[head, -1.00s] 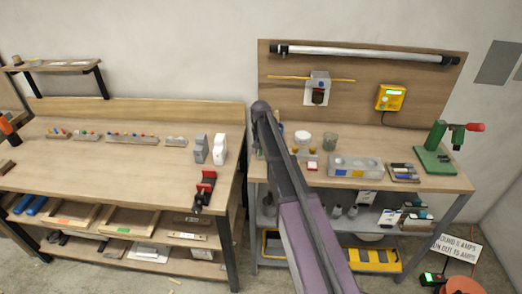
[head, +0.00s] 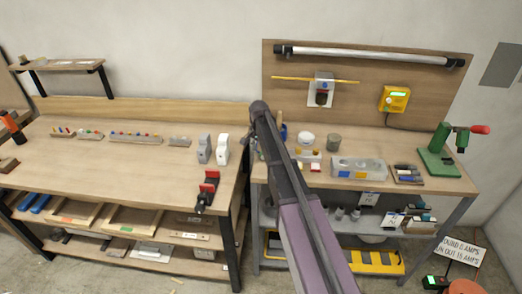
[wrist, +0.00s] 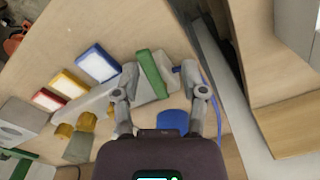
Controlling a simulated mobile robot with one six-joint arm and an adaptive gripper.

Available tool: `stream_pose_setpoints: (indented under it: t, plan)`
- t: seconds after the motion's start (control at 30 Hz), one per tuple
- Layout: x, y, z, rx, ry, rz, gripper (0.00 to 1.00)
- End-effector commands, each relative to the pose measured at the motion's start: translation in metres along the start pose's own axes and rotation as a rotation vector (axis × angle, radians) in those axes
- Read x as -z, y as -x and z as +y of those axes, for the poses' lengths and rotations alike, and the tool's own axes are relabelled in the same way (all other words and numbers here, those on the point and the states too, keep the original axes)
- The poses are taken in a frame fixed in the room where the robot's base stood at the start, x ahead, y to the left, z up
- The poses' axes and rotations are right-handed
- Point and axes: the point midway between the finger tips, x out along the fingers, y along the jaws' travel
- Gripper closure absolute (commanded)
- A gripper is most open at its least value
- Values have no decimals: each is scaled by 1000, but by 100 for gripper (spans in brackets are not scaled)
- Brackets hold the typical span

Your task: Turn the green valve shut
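The green valve handle (wrist: 153,73) is a flat green bar on a grey body in the wrist view. The fingers are spread apart, with a gap on the right side of the bar. I cannot tell whether the left finger touches it. In the head view my dark and purple arm reaches over the right bench, and the valve and gripper are not clearly visible behind it.
Near the gripper are a blue cylinder (wrist: 173,123), a blue-framed block (wrist: 97,63), a yellow-framed block (wrist: 69,84) and a red-framed block (wrist: 48,100). The left benchtop (head: 110,170) has free room.

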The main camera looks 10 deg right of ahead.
Motion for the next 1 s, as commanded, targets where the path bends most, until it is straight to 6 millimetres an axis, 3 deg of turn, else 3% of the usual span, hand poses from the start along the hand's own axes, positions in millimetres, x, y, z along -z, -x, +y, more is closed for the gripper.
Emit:
stream_pose_setpoints:
  t: [0.57, 1.0]
  plan:
    - [3, 0, -15, 1, -369, 0, 46]
    - [3, 42, -14, 0, -368, 0, 46]
